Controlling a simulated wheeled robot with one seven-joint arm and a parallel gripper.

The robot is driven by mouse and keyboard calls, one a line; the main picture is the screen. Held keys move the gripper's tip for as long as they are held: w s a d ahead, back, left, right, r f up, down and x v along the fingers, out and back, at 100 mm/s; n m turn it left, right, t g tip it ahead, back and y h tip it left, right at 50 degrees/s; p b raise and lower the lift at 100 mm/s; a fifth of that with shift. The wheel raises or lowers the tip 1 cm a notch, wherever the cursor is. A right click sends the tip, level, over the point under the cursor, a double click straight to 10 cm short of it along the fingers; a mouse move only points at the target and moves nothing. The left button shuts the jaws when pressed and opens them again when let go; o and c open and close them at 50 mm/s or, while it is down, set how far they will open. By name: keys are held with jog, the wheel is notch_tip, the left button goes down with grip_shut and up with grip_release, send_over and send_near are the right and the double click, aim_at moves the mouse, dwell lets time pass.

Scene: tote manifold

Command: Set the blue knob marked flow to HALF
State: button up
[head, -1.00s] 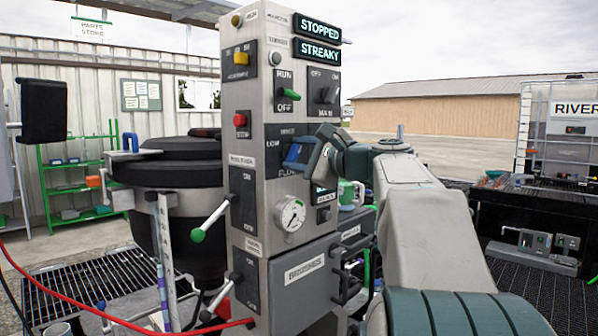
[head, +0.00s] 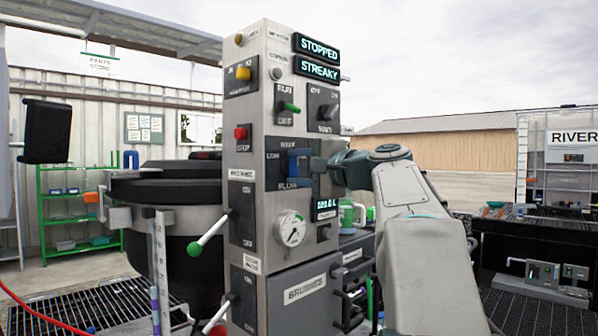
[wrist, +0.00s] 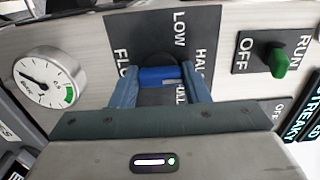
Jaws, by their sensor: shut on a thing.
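The blue flow knob (head: 296,165) sits on a dark plate on the front of the grey control column, with LOW at its left and a HALF label above it. In the wrist view the blue knob (wrist: 160,76) lies between the two fingers of my gripper (wrist: 160,90), which is shut on it. In the head view my gripper (head: 312,165) reaches the knob from the right and hides its right side. The FLOW label is partly covered. The knob's exact pointing direction is hard to tell.
A green RUN/OFF knob (head: 289,107) is above, and a dark selector (head: 326,111) stands beside it. A round gauge (head: 290,230) is below. A green-tipped lever (head: 208,236) sticks out at left. Displays read STOPPED (head: 318,47) and STREAKY (head: 318,69).

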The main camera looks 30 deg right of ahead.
dwell(0.3)
jog(key=o, duration=1)
jog(key=b+v, duration=0.1)
jog(key=v, duration=1.3)
jog(key=shift+w, duration=0.1)
